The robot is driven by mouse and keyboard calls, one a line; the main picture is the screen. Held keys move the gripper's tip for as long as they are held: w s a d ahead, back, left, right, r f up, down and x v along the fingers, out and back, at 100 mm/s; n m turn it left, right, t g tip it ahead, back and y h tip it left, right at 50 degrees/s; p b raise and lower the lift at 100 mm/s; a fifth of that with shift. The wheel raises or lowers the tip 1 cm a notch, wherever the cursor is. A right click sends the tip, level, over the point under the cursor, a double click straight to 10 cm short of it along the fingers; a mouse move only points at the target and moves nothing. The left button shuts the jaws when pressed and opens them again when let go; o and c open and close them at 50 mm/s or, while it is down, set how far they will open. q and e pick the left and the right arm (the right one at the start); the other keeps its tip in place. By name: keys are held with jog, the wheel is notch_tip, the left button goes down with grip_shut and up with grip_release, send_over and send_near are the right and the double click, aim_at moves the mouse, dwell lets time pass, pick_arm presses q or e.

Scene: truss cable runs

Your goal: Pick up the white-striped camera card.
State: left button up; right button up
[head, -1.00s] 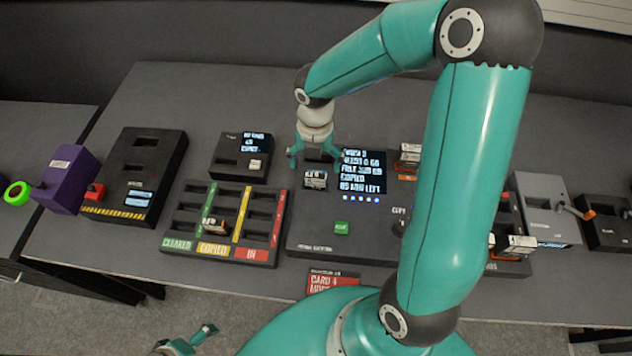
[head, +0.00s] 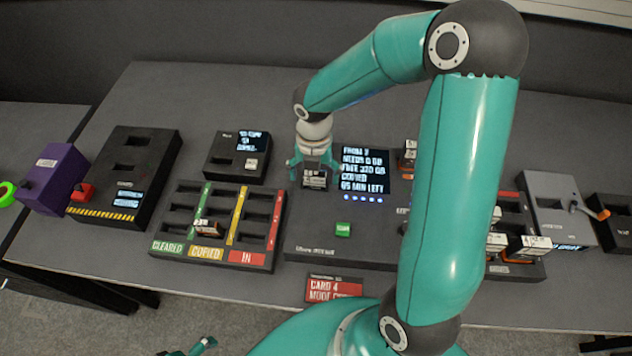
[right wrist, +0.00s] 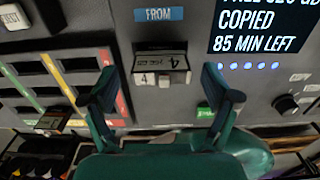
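A camera card with a white label marked 4 (right wrist: 160,66) sits in the slot under the FROM label of the black copier console; it also shows in the head view (head: 314,179). Its stripe is not clear enough to name for certain. My right gripper (head: 313,171) is open, with its fingers to either side of this card. In the right wrist view my right gripper (right wrist: 164,88) shows a wide gap between its fingertips, and the card is ahead of them. My left gripper (head: 192,349) shows only partly at the bottom edge.
The copier console (head: 330,248) has a lit screen and a green button (head: 343,229). A sorting tray (head: 165,233) to its left holds one orange-marked card (head: 207,228). More cards (head: 533,243) stand at right, partly behind my right arm. A purple box (head: 52,180) is at far left.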

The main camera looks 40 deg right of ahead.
jog(key=c, duration=1.2)
jog(key=shift+r, duration=0.1)
